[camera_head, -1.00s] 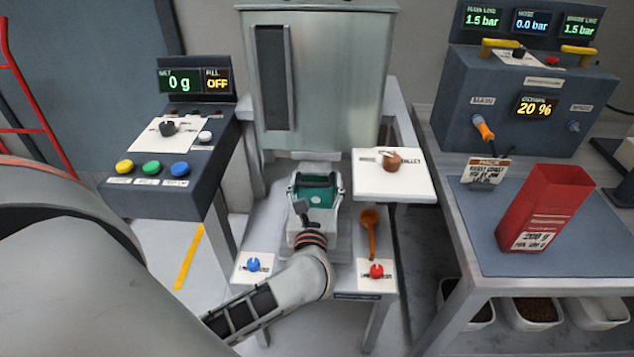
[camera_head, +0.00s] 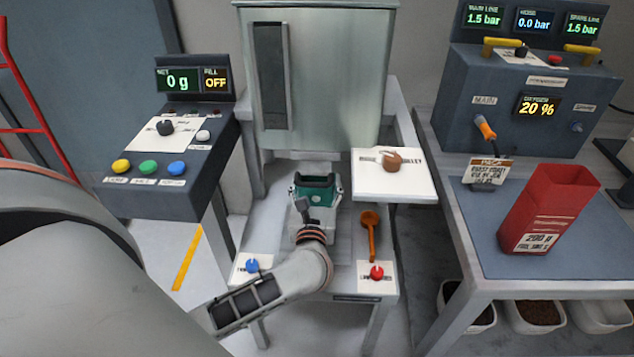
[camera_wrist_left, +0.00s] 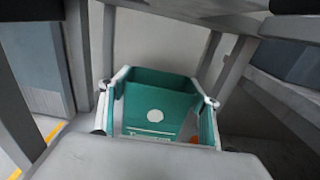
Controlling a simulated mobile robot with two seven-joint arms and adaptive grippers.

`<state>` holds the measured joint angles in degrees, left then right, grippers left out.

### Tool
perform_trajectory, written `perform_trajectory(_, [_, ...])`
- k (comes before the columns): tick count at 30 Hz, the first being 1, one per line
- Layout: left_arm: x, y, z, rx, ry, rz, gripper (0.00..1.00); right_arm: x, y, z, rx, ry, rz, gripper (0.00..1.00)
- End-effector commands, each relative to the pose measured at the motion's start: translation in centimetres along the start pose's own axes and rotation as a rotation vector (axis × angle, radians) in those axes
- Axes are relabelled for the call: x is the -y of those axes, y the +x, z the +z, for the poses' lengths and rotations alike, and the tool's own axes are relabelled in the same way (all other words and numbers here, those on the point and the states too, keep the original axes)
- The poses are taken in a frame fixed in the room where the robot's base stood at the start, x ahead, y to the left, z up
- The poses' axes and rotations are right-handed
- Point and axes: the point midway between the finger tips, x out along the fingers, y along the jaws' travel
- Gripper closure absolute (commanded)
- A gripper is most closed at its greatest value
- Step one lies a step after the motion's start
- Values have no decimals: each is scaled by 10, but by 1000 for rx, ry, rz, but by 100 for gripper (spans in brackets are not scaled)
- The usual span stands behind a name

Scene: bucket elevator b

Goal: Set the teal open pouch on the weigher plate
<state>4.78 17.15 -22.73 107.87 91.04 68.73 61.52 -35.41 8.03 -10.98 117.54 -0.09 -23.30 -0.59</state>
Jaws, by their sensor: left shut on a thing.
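The teal open pouch (camera_head: 316,194) is between the fingers of my left gripper (camera_head: 316,188), below the steel cabinet's bottom end. Its mouth faces up, and a pale round mark shows on its front. In the left wrist view the pouch (camera_wrist_left: 160,98) stands between the two pale fingers (camera_wrist_left: 157,112), which are shut on its sides. My wrist hides the pouch's lower part and most of what lies under it. I cannot make out the weigher plate clearly or tell whether the pouch touches it. My right gripper is not in view.
The steel cabinet (camera_head: 345,75) hangs over the pouch. A white panel with a brown knob (camera_head: 391,162) juts out at right. An orange scoop (camera_head: 370,235) lies on the stand. A button console (camera_head: 165,165) reads 0 g and OFF. A red bag (camera_head: 548,212) stands on the right table.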

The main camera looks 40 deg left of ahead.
Motion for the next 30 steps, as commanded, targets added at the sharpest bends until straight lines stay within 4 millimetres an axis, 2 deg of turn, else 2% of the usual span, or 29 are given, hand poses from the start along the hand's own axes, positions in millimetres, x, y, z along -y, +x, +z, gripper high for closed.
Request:
perform_trajectory(1, [0, 0, -4, -2, 1, 0, 50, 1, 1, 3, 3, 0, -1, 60])
perform_trajectory(2, [0, 0, -3, -1, 1, 0, 31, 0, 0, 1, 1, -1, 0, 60])
perform_trajectory(3, [0, 0, -2, -1, 0, 0, 21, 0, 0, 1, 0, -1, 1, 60])
perform_trajectory(17, [0, -3, 3, -1, -1, 0, 21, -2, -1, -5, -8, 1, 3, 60])
perform_trajectory(20, [0, -18, 0, -4, 1, -1, 21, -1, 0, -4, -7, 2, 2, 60])
perform_trajectory(30, [0, -87, 0, -4, 0, -1, 21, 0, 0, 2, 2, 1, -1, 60])
